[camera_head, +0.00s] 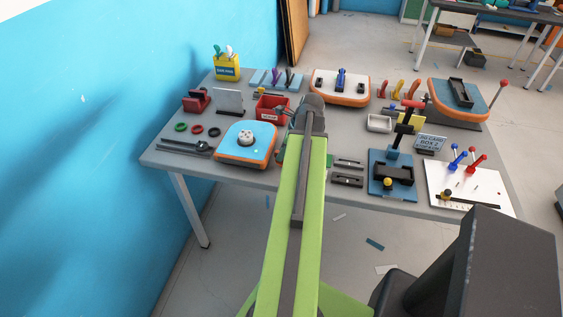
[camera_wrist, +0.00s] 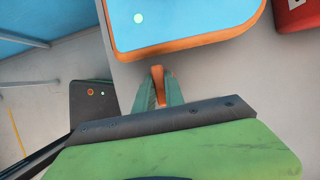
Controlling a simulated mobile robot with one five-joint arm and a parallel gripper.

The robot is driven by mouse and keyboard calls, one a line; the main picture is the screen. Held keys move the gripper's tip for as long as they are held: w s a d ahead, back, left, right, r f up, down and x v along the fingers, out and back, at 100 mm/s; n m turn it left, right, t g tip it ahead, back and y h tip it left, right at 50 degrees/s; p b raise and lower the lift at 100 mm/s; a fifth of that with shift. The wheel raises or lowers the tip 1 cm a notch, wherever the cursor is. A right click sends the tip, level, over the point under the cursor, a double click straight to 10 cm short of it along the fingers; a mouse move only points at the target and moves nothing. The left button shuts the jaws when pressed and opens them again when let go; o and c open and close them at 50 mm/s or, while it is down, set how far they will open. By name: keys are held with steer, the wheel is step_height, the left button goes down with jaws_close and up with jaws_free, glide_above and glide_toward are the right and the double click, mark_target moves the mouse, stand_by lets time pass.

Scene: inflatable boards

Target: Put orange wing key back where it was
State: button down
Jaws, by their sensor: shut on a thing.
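In the wrist view, my gripper (camera_wrist: 158,92) is shut on a small orange piece, which looks like the orange wing key (camera_wrist: 158,74). The board with orange rim and white valve (camera_head: 246,137) lies left of my arm there. I cannot tell which spot the key came from.
A red bin (camera_head: 271,108) stands behind the board. Upright red, yellow and orange pieces (camera_head: 398,89) stand at the back right. A blue rack (camera_head: 262,78) holds several slim tools. A blue fixture (camera_head: 380,175) stands right of my arm.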

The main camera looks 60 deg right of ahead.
steer(key=shift+f, duration=0.85)
steer(key=shift+r, duration=0.25)
steer(key=shift+f, duration=0.25)
steer(key=c, duration=1.4)
jaws_free()
steer(key=shift+r, duration=0.1)
